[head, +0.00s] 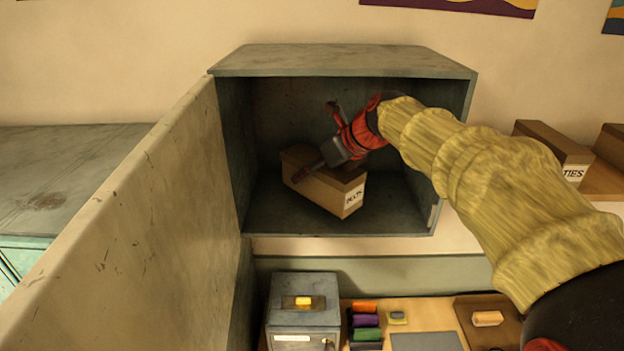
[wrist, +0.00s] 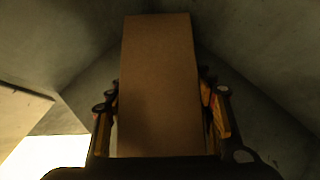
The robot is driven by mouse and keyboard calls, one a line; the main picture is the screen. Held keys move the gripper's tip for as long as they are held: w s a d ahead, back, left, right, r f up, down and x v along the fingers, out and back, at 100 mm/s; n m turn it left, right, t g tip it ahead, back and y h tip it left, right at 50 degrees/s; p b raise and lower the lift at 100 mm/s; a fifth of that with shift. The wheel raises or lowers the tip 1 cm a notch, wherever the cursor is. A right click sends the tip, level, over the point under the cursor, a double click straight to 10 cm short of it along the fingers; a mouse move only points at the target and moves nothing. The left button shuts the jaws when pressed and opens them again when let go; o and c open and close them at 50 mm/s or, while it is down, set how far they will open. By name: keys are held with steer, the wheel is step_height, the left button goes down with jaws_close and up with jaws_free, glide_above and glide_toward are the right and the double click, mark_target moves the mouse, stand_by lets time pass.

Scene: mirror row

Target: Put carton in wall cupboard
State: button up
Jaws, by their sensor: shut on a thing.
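The brown carton (head: 322,193), with a white label on its end, is inside the open wall cupboard (head: 345,62). It sits at an angle, low in the cupboard; I cannot tell whether it touches the cupboard floor. My gripper (head: 318,170) reaches in from the right and is shut on the carton. In the wrist view the carton (wrist: 160,75) stands between the two fingers of my gripper (wrist: 160,118). The cupboard door (head: 130,235) is swung open on the left.
More labelled cartons (head: 553,150) stand on a shelf at the right. A grey-green cabinet top (head: 70,170) lies at the left.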

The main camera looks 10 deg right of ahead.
mark_target(340, 170)
steer(key=shift+f, duration=1.4)
steer(key=shift+f, duration=0.15)
steer(key=o, duration=1.5)
steer(key=shift+s+d+r, duration=0.15)
steer(key=shift+s+r, duration=0.05)
steer(key=shift+r, duration=0.2)
steer(key=b+v, duration=0.1)
steer(key=v, duration=1)
steer(key=shift+s+d+r, duration=0.1)
steer(key=shift+s, duration=0.05)
